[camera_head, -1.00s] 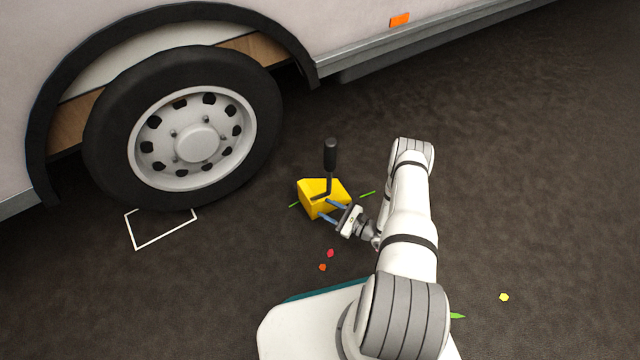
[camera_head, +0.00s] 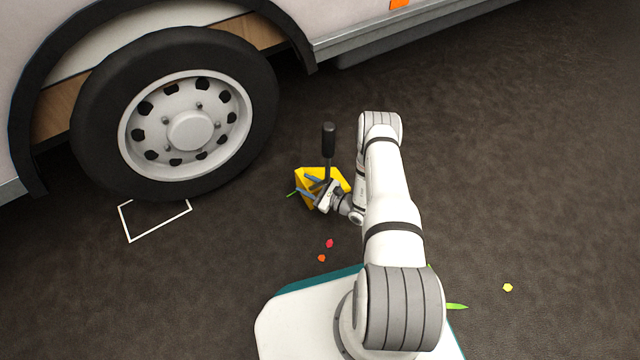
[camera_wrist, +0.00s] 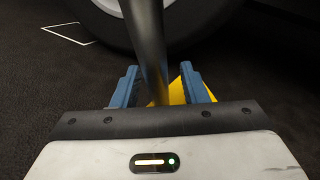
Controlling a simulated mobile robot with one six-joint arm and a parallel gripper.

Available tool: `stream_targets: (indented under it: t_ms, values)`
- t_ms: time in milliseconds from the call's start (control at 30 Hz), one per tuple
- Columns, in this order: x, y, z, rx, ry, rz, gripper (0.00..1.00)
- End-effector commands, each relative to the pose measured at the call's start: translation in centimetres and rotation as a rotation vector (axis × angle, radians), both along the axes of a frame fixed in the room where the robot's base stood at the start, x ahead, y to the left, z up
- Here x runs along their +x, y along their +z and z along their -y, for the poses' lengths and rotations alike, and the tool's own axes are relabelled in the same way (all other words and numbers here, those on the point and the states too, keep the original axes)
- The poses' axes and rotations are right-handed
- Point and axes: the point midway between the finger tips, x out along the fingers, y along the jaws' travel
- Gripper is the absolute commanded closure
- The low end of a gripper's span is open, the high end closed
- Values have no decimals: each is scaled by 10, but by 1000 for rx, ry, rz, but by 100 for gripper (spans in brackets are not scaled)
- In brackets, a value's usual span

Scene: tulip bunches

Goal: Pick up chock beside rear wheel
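The yellow chock (camera_head: 334,182) sits on the dark ground to the right of the wheel (camera_head: 176,116), apart from it. A dark handle with a black grip (camera_head: 329,139) stands up from the chock. My gripper (camera_head: 309,185) is at the chock with its blue fingers open, one on each side of the handle's shaft. In the wrist view the shaft (camera_wrist: 148,50) rises between the two open fingers (camera_wrist: 158,84), with a gap on both sides. Part of the yellow chock (camera_wrist: 178,92) shows behind the shaft; the rest is hidden by my gripper.
A white outline (camera_head: 155,232) is marked on the ground below the wheel. Small red (camera_head: 329,243) and orange (camera_head: 321,258) bits lie in front of the chock, and a yellow bit (camera_head: 508,287) lies at right. The ground at right is mostly clear.

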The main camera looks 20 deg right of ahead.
Motion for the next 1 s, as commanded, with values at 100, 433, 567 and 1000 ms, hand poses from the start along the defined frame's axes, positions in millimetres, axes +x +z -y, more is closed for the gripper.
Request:
stream_targets:
  t_ms: [100, 433, 567, 1000]
  values:
    - [0, 0, 0, 0, 0, 0, 69]
    - [0, 0, 1, 0, -1, 0, 96]
    - [0, 0, 1, 0, -1, 0, 100]
    - [-1, 0, 1, 0, -1, -1, 100]
